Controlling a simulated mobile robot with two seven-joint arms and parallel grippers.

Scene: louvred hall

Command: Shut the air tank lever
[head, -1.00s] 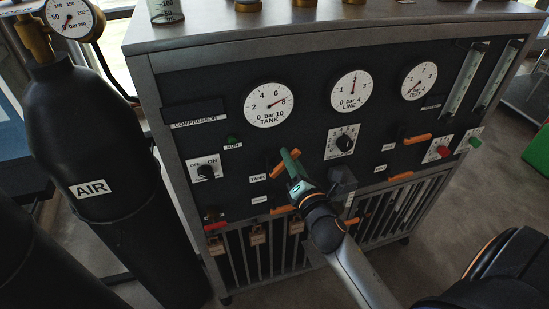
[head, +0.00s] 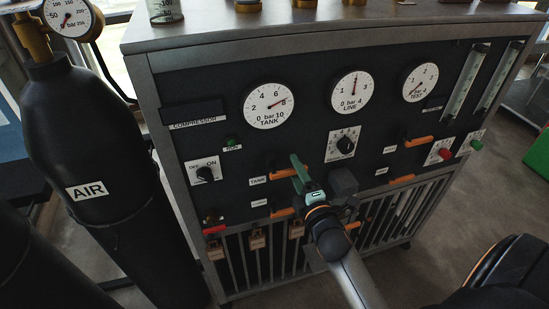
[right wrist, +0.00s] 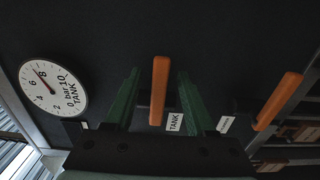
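The TANK lever, an orange handle (head: 284,174), lies nearly level on the dark panel, just right of its white TANK label (head: 258,181). My right gripper (head: 297,168) is at this lever and hides part of it in the head view. In the right wrist view the orange handle (right wrist: 159,90) stands between the two green fingers of my right gripper (right wrist: 157,95). A gap shows on both sides, so the gripper is open around it and not clamped. The TANK gauge (head: 269,106) above has its needle near 8. My left gripper is not in view.
A similar orange lever (head: 282,212) sits just below, and another (head: 418,141) is to the right. A dark block (head: 343,181) juts out right of my gripper. A selector knob (head: 345,145) is above it. A black AIR cylinder (head: 95,190) stands left of the cabinet.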

